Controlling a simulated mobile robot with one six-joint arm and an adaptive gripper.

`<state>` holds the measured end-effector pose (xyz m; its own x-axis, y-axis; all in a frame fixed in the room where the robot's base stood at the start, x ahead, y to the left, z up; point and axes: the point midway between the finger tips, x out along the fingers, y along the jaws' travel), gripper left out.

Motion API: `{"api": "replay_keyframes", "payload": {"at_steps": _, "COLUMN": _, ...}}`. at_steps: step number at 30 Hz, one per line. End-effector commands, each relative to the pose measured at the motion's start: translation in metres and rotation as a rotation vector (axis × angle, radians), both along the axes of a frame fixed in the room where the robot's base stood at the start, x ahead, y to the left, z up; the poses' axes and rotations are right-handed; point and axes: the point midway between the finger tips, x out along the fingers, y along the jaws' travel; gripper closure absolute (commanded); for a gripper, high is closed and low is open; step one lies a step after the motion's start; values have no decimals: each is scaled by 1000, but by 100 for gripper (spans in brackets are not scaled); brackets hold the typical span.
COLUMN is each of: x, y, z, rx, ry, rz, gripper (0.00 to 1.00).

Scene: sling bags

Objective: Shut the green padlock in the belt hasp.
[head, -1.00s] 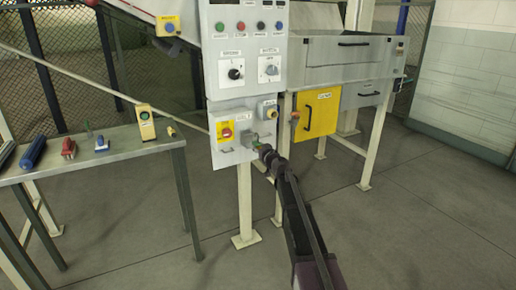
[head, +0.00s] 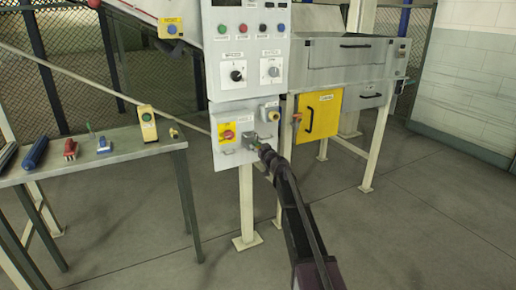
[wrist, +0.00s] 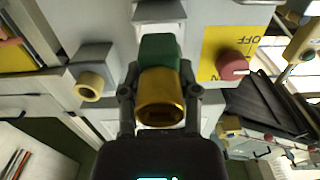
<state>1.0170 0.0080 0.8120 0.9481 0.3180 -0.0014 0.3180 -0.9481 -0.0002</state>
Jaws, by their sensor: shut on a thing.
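The green padlock (wrist: 160,50) is in front of the grey control box in the wrist view, with a gold-coloured lower end (wrist: 160,98) toward me. My gripper (wrist: 160,100) is shut on it, one finger on each side. A grey metal piece, seemingly the belt hasp (wrist: 160,10), is just beyond the padlock at the top. The shackle is hidden, so I cannot tell whether it is through the hasp or closed. In the head view my gripper (head: 262,150) is at the lower control box, with a bit of green at its tip.
A red rotary switch on a yellow plate (head: 228,135) is left of the hasp area, and a grey knob housing (head: 269,113) is above right. A side table (head: 105,153) with several small items stands left. A yellow door (head: 319,114) is to the right.

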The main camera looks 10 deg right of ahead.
Motion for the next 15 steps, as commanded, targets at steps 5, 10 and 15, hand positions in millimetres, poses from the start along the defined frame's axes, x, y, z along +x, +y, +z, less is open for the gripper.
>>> {"api": "replay_keyframes", "payload": {"at_steps": 5, "x": 4, "y": 1, "z": 0, "rx": 0, "ry": 0, "rz": 0, "gripper": 100}}
{"api": "replay_keyframes", "payload": {"at_steps": 10, "x": 8, "y": 2, "z": 0, "rx": 0, "ry": 0, "rz": 0, "gripper": 100}}
{"api": "replay_keyframes", "payload": {"at_steps": 15, "x": 11, "y": 4, "z": 0, "rx": 0, "ry": 0, "rz": 0, "gripper": 100}}
